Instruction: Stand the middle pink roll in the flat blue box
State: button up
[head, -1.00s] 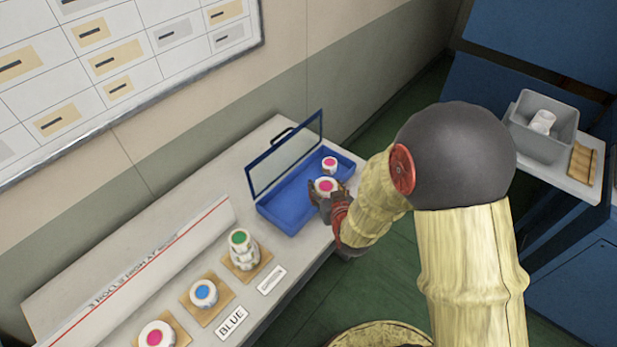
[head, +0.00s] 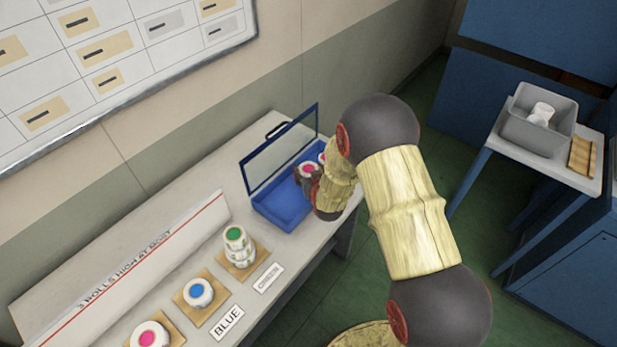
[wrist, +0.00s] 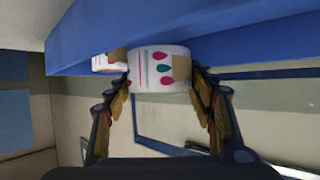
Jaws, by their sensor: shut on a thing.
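The flat blue box (head: 284,207) stands on the bench with its clear lid raised. My gripper (head: 306,175) is over the box and shut on a white roll with a pink top (head: 308,169). In the wrist view, both fingers (wrist: 162,80) press the sides of this roll (wrist: 150,72), which shows pink and teal marks. Blue box surface (wrist: 240,40) lies right beside the roll; whether they touch I cannot tell. A second pink-topped roll (head: 322,157) is in the box's right part, partly hidden by my arm; it also shows in the wrist view (wrist: 108,62).
Along the bench stand a green-topped stack (head: 236,242), a blue-topped roll (head: 199,292) and a pink-topped roll (head: 150,337) on tan pads. The raised lid (head: 280,150) borders the box's back. A grey bin (head: 540,125) sits on a side table. The box's left part is empty.

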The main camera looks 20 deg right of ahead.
aim_at(309, 175)
jog(key=shift+w+f+b, duration=0.1)
jog(key=shift+f+b, duration=0.4)
jog(key=shift+f, duration=1.05)
jog(key=shift+f, duration=0.2)
jog(key=o, duration=1.2)
jog(key=shift+o, duration=0.2)
